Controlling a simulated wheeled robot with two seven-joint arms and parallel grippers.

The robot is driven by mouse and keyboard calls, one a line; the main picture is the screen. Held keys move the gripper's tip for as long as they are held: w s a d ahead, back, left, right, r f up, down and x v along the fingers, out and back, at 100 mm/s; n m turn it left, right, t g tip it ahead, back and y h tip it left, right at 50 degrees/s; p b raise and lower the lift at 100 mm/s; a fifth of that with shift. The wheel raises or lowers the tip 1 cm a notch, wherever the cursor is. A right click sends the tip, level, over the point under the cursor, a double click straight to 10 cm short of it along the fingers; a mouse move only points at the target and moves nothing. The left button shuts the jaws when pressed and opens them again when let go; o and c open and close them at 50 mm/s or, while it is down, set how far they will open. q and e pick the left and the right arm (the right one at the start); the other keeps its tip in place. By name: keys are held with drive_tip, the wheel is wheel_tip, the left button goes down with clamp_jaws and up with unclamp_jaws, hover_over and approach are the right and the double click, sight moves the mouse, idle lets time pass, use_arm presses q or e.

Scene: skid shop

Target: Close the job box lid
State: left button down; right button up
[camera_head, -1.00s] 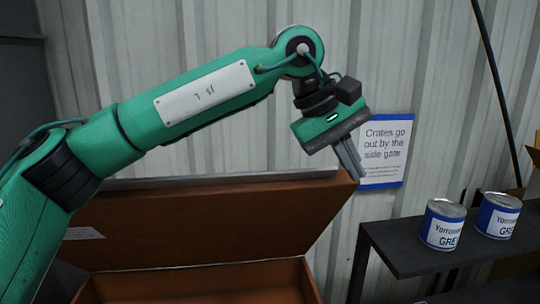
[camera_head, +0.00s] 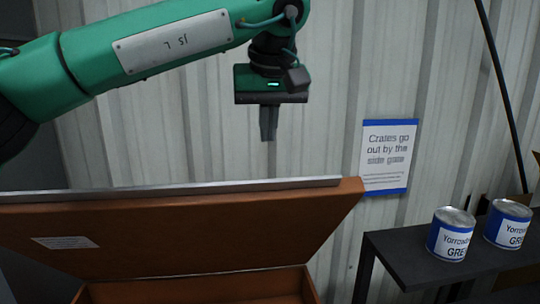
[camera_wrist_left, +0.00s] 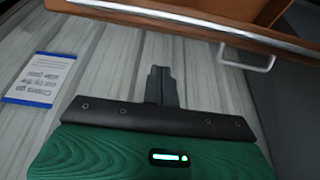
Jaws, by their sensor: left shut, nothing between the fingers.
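The brown job box lid (camera_head: 190,232) stands raised in the head view, with a grey metal strip along its top edge and a pale label on its inner face. The box body (camera_head: 200,290) shows below it, cut off by the frame's bottom. My left gripper (camera_head: 268,138) points down, shut and empty, above the lid's top edge and apart from it. In the left wrist view the gripper (camera_wrist_left: 161,72) points toward the lid's metal edge (camera_wrist_left: 190,28), with a gap between. A pale handle (camera_wrist_left: 247,62) shows beside that edge. My right gripper is not in view.
A dark shelf (camera_head: 400,262) at the right holds two blue-and-white cans (camera_head: 450,236). A corrugated wall (camera_head: 330,120) with a blue-edged sign (camera_head: 388,157) stands behind. The space above the lid is free apart from my arm.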

sight(270, 180)
use_arm(q)
drive_tip(key=p+x, duration=0.1)
drive_tip(key=x, duration=0.2)
drive_tip(key=shift+f, duration=0.25)
drive_tip(key=s+f, duration=0.1)
drive_tip(key=s, duration=0.2)
drive_tip(key=shift+d+f+p, duration=0.4)
drive_tip(key=shift+s+f, duration=0.1)
drive_tip(key=shift+f, duration=0.15)
